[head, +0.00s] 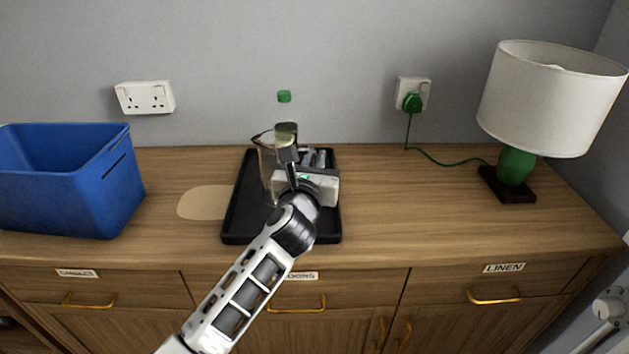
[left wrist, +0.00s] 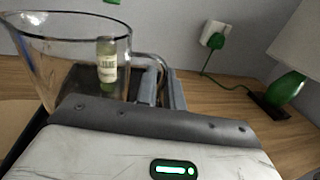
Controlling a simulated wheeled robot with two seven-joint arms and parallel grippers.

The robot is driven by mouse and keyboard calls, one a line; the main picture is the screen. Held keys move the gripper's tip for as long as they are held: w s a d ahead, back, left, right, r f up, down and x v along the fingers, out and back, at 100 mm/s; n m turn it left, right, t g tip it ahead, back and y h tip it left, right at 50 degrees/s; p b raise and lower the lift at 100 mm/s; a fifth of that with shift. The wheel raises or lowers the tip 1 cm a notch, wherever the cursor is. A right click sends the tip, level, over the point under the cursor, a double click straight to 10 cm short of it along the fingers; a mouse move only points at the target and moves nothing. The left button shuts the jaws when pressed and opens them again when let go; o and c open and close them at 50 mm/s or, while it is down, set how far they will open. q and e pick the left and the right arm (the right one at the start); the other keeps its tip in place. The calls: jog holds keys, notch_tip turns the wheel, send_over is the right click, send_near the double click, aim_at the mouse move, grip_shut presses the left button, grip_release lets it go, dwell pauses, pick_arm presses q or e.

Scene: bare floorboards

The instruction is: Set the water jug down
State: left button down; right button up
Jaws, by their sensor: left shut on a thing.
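The water jug (head: 268,165) is clear glass and looks upright over the black tray (head: 245,215) on the sideboard. My left gripper (head: 316,162) is shut on the jug's handle, to the right of its body. In the left wrist view the jug (left wrist: 70,65) fills the upper left, and the gripper fingers (left wrist: 165,90) close around the handle. My arm and hand hide the jug's lower part, so I cannot tell whether its base touches the tray. My right gripper is not in view.
A green-capped bottle (head: 284,98) stands just behind the jug, seen partly through the glass. A blue bin (head: 75,195) is at the left, with a pale patch (head: 205,203) between it and the tray. A lamp (head: 515,165) with a green cord is at the right.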

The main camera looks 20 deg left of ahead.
pick_arm(q)
jog(key=shift+w+a+f+b, duration=0.1)
jog(key=shift+w+f+b, duration=0.25)
jog(key=shift+f, duration=0.5)
jog(key=shift+w+a+f+b, duration=0.1)
jog(key=shift+w+f+b, duration=0.2)
jog(key=shift+f, duration=0.6)
jog(key=shift+w+f+b, duration=0.3)
jog(key=shift+f+b, duration=0.05)
jog(key=shift+f, duration=0.5)
jog(key=shift+f, duration=0.2)
jog(key=c, duration=1.5)
grip_release()
